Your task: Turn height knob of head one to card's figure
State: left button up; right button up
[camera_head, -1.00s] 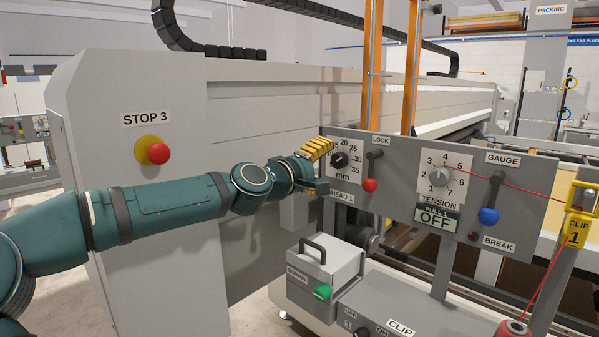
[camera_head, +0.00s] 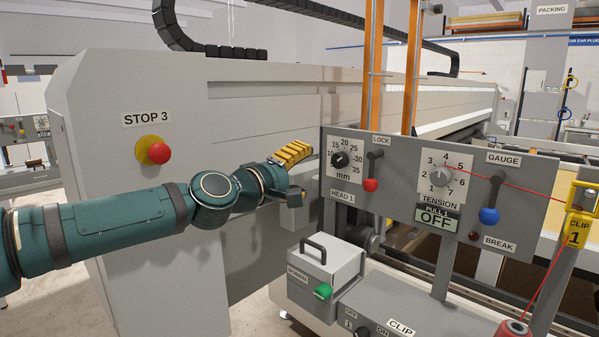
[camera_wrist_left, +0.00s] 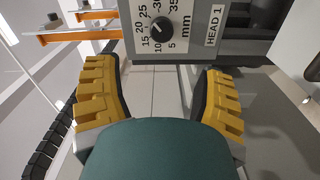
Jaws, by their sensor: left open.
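The height knob (camera_head: 339,159) is a small black knob on a white mm dial at the left end of the grey HEAD 1 panel. It also shows at the top of the left wrist view (camera_wrist_left: 161,26), beyond my fingers; its exact setting is too small to read surely. My left gripper (camera_head: 297,175) is open and empty, left of the panel and apart from the knob. I see no card with a figure. My right gripper is out of view.
Right of the knob are the red LOCK lever (camera_head: 370,184), the TENSION knob (camera_head: 440,176) and the blue GAUGE lever (camera_head: 489,214). A grey box with a handle (camera_head: 324,264) stands below. The red STOP 3 button (camera_head: 159,153) is on the cabinet behind my arm.

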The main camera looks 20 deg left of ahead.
aim_at(337, 161)
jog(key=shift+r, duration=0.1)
pick_arm(q)
jog(key=w+d+m+p, duration=0.1)
jog(key=w+m+p, duration=0.2)
jog(key=m+p, duration=0.2)
jog(key=w+d+m+p, duration=0.2)
jog(key=w+m+p, duration=0.2)
jog(key=m, duration=0.3)
jog(key=w+d+m+p, duration=0.1)
jog(key=w+m+p, duration=0.3)
jog(key=m+p, duration=0.3)
jog(key=shift+w+d+f, duration=0.1)
jog(key=shift+w+d, duration=0.05)
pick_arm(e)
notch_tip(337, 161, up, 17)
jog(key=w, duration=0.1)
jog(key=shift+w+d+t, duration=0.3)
pick_arm(q)
jog(key=c, duration=1.2)
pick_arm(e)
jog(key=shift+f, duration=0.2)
